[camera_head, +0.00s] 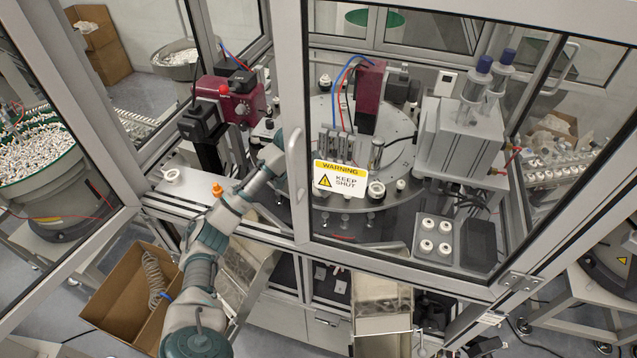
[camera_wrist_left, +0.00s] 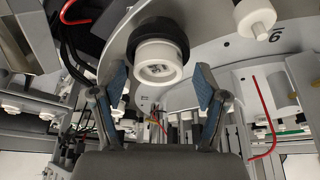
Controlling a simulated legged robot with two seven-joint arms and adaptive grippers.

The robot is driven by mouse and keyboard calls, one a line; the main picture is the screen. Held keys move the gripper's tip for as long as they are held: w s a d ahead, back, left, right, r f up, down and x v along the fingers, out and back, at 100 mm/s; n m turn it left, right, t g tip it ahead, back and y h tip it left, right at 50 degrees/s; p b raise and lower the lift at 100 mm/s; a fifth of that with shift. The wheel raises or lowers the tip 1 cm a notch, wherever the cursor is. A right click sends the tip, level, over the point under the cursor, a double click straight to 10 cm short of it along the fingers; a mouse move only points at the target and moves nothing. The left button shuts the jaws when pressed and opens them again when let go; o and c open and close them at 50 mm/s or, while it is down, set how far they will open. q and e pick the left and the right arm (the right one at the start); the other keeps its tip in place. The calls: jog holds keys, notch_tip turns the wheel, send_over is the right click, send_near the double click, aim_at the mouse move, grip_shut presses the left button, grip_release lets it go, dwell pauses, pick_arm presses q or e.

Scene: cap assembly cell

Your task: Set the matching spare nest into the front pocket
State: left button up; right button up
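My left arm reaches from the bottom into the cell, and its gripper is mostly hidden behind the door post in the head view. In the left wrist view my left gripper (camera_wrist_left: 160,85) is open and empty. A white ring-shaped nest (camera_wrist_left: 158,70) in a black collar on the dial's edge lies between and beyond its fingertips, with no contact visible. The grey dial plate (camera_head: 398,128) carries a white nest (camera_head: 376,189) near its front. Several white spare nests (camera_head: 427,224) sit in a grey tray (camera_head: 418,248). I cannot tell which pocket is the front one. My right gripper is not in view.
A framed glass door (camera_head: 305,120) with a warning sign (camera_head: 340,178) stands in front of the dial. An empty dark tray (camera_head: 481,245) lies beside the spare tray. A white ring (camera_head: 171,175) lies on the left ledge. Hoses and station blocks crowd the dial.

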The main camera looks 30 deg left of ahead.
pick_arm(q)
jog(key=shift+s+r, duration=0.1)
jog(key=shift+r, duration=0.2)
jog(key=b+v, duration=0.2)
jog(key=v, duration=1)
jog(key=shift+f, duration=0.1)
